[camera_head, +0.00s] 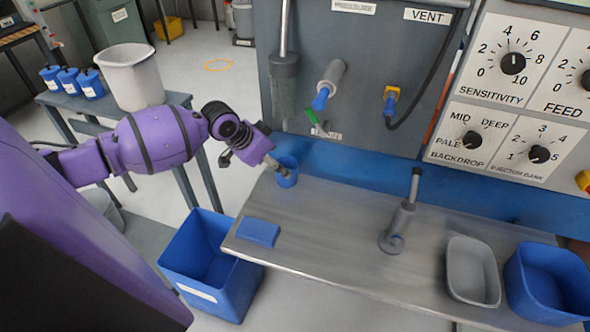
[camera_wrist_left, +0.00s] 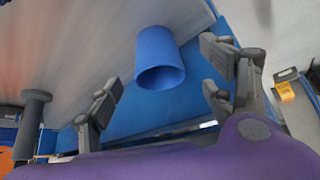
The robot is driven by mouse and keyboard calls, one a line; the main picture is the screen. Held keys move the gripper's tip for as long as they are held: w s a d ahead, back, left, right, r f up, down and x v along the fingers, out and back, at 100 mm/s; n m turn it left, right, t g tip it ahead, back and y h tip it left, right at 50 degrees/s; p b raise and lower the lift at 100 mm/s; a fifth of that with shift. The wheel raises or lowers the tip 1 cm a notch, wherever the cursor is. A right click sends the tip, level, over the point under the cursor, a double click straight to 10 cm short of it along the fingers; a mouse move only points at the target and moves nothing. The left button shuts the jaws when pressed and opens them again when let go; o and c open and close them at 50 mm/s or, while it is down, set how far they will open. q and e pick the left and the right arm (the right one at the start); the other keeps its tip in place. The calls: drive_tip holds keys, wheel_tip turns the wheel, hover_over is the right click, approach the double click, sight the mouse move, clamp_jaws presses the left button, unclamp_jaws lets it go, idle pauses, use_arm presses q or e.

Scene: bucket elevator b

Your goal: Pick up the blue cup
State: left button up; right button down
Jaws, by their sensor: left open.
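The blue cup (camera_head: 287,176) stands on the left far part of the metal bench. My left gripper (camera_head: 279,167) is at the cup, with its fingers at the cup's near upper side, partly covering it. In the left wrist view the blue cup (camera_wrist_left: 158,48) shows between the two spread fingers of the left gripper (camera_wrist_left: 160,84), with visible gaps on both sides. The gripper is open and holds nothing. Whether a finger touches the cup cannot be told. My right gripper is not in view.
The metal bench (camera_head: 330,235) also bears a flat blue block (camera_head: 258,232), a grey upright-handled tool (camera_head: 399,225), a grey tray (camera_head: 473,270) and a blue bin (camera_head: 550,283). A blue crate (camera_head: 212,265) stands below left. Labelled blue cups (camera_head: 90,83) stand on a side table.

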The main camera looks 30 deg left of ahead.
use_arm(q)
drive_tip(key=shift+x, duration=1)
drive_tip(key=x, duration=0.4)
drive_tip(key=shift+w+d+f, duration=0.15)
drive_tip(key=shift+d+f, duration=0.1)
drive_tip(key=shift+w+f, duration=0.1)
drive_tip(key=shift+f, duration=0.1)
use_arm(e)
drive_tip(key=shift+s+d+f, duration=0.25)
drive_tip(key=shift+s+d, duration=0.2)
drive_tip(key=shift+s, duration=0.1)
use_arm(q)
drive_tip(key=shift+c, duration=0.5)
drive_tip(key=c, duration=1.2)
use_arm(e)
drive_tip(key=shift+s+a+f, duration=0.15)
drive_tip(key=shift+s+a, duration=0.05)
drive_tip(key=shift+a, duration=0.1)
